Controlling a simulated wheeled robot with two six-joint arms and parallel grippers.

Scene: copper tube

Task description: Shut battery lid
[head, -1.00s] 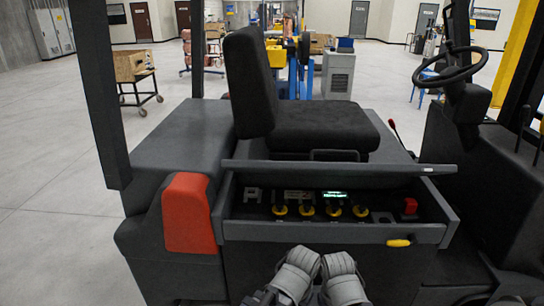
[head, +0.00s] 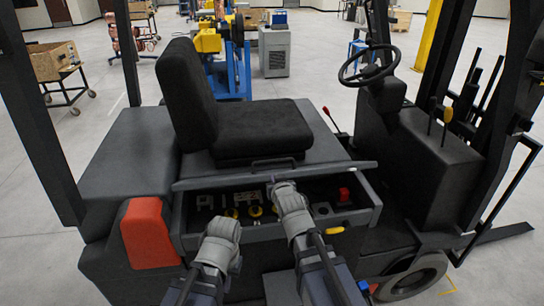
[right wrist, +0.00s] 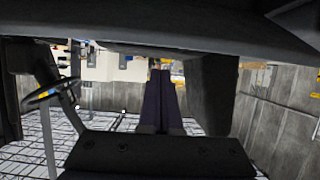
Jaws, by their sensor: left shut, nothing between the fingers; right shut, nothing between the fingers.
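The battery lid (head: 345,168) is a dark panel under the black seat (head: 258,130), with a small bar handle (head: 272,163) by its front edge. It stands ajar over the battery compartment (head: 325,212), where yellow caps and a red knob show through the gap. My right gripper (head: 283,190) is shut and empty at the lid's front edge; whether it touches cannot be told. My left gripper (head: 223,226) is shut and empty, lower, before the compartment's front wall.
A red-orange corner block (head: 147,233) stands left of the compartment. A yellow latch (head: 335,230) is on the front wall at right. The steering wheel (head: 368,67) and console rise at right. A cart with a box (head: 55,62) stands on open floor at far left.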

